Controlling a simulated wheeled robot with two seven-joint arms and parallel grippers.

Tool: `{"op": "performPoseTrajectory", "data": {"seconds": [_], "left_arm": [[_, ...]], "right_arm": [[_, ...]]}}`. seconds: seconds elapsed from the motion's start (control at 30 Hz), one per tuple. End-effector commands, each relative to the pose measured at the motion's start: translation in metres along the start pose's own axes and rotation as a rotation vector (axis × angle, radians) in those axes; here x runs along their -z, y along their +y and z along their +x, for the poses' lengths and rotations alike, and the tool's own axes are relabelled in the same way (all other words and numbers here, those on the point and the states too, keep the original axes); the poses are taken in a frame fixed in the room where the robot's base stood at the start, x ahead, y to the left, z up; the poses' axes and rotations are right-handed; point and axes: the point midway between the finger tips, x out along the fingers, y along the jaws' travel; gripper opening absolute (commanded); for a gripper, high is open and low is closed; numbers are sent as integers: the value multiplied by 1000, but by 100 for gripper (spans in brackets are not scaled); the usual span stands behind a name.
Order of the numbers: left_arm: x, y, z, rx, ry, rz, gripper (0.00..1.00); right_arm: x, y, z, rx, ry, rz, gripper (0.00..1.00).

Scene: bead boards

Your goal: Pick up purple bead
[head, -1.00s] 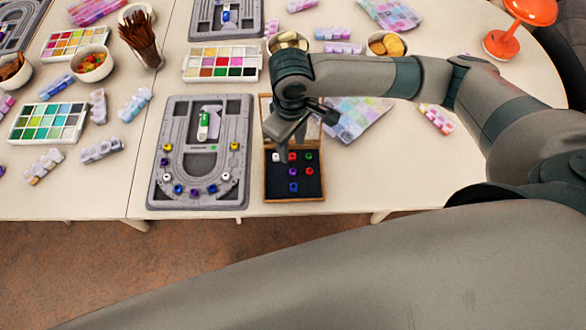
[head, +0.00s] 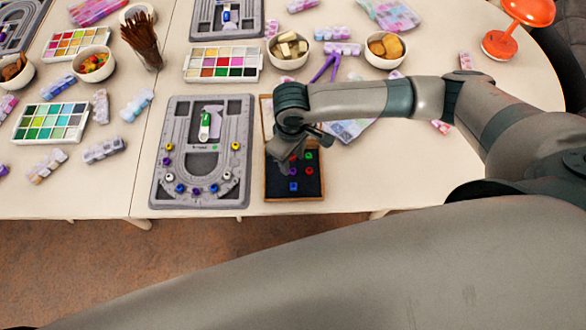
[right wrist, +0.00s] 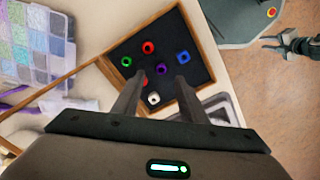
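The purple bead (head: 293,171) lies in the dark-lined wooden box (head: 300,199). In the right wrist view the purple bead (right wrist: 161,68) appears between the fingertips of my right gripper (right wrist: 161,76). That gripper is open and empty, pointing down over the box. In the head view my right gripper (head: 284,162) covers the box's left part. A blue bead (right wrist: 183,57), green bead (right wrist: 126,61), two red beads (right wrist: 148,47) and a white bead (right wrist: 154,98) lie around the purple one. What looks like my left gripper (right wrist: 268,42) shows at the right edge of the wrist view.
A grey bead board (head: 241,195) with several beads in its groove lies left of the box. Paint sets (head: 222,63), bowls (head: 289,52) and a clear bead organizer (right wrist: 30,40) lie further back. The table's front edge is close to the box.

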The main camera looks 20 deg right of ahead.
Motion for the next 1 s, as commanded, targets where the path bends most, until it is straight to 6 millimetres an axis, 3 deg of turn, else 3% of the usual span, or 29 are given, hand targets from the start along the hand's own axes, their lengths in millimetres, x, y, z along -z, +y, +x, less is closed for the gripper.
{"op": "performPoseTrajectory", "data": {"seconds": [0.17, 0.33, 0.87, 1.0], "left_arm": [[1, 0, -14, 0, -1, 0, 31], [0, 0, -16, 0, -2, 0, 31], [0, 0, -16, 0, -2, 0, 31], [0, 0, -16, 0, -1, 0, 31]], "right_arm": [[-6, -2, 19, 0, -4, -1, 39], [-4, -2, 38, -1, -2, 0, 39], [-4, -2, 42, 0, 0, -1, 39], [-4, -2, 42, 0, 0, -1, 5]]}}
